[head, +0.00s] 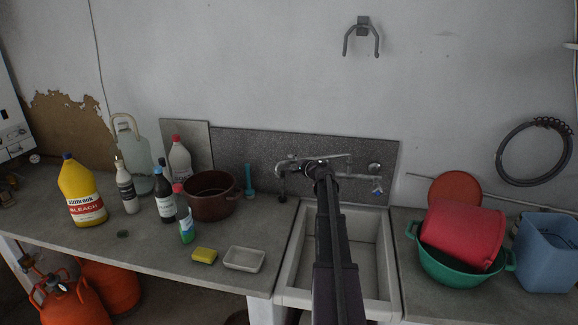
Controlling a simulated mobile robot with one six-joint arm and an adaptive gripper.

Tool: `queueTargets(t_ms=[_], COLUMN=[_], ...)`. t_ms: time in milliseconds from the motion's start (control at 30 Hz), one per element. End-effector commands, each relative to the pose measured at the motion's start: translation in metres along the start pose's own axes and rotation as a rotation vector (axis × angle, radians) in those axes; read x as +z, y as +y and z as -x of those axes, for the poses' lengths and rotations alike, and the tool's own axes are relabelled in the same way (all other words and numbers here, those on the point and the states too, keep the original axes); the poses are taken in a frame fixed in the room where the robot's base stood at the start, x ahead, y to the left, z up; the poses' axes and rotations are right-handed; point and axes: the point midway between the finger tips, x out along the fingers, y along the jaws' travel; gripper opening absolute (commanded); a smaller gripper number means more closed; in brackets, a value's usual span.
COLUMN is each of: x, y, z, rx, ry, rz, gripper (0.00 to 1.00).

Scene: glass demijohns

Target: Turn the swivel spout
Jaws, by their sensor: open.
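A metal wall tap (338,157) is fixed to the dark speckled splashback above the sink. I cannot tell clearly which part is the swivel spout. My gripper (319,168), at the end of my dark arm, is at the middle of the tap and hides part of it. The gripper is open, but its fingers are small and dark. I cannot tell whether it touches the tap.
The white sink (369,250) lies below, partly hidden by my arm. Left on the counter stand a brown pot (211,205), several bottles, a yellow sponge (204,256) and a white dish (244,259). Right are a green basin (455,271) with a red bucket (465,237) and a blue container (548,252).

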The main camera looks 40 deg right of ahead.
Motion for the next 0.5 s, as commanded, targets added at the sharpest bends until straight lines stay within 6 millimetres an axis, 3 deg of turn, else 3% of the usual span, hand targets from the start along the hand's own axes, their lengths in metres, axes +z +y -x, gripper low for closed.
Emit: queueTargets(t_ms=[200, 500], x=[0.0003, 0.0004], y=[0.0001, -0.0001], z=[-0.0144, -0.0154], rx=[0.000, 0.000], ry=[-0.001, 0.000], rz=[0.000, -0.001], gripper=[0.64, 0.64])
